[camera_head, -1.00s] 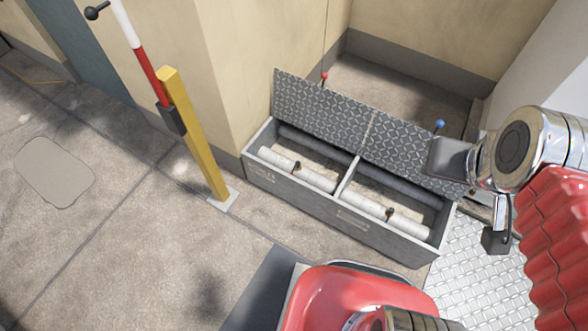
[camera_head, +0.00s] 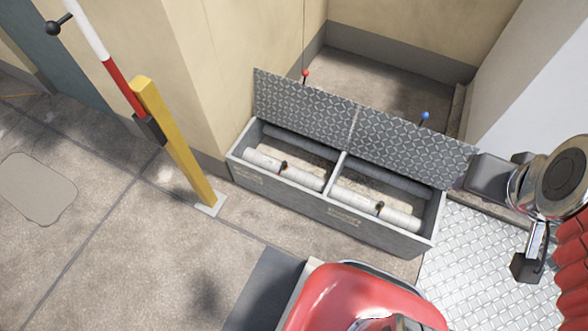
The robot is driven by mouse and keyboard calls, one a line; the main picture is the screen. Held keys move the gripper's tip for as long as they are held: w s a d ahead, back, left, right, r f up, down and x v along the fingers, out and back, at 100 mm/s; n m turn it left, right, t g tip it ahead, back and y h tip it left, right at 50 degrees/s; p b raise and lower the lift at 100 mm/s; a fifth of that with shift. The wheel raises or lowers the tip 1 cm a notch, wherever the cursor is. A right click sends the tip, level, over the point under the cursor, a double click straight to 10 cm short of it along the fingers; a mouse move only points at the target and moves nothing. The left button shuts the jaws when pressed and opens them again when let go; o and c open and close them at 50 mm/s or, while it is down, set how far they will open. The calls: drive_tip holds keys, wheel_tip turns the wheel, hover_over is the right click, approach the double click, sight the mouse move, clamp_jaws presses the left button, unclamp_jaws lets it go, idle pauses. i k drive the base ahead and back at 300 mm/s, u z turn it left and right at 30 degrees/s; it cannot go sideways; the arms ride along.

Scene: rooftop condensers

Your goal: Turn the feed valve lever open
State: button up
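A grey trench box (camera_head: 330,212) holds two compartments, each with a pale pipe. A small dark fitting, possibly a valve lever, sits on the left pipe (camera_head: 283,167), and another on the right pipe (camera_head: 379,207). I cannot tell which is the feed valve or how either lever is turned. The end of my arm is at the right edge, apart from the box. Dark blocks there may be parts of my gripper (camera_head: 490,178), but its fingers cannot be made out.
Two patterned metal lids (camera_head: 310,108) stand raised behind the box, near a red knob (camera_head: 306,73) and a blue knob (camera_head: 424,115). A yellow post (camera_head: 175,140) and a red-white bar (camera_head: 120,82) stand left. Bright tread plate (camera_head: 480,280) lies right. Open concrete lies left.

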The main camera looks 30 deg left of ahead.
sight(284, 163)
drive_tip(key=z, duration=1.7)
drive_tip(key=k, duration=1.25)
drive_tip(key=u, duration=1.95)
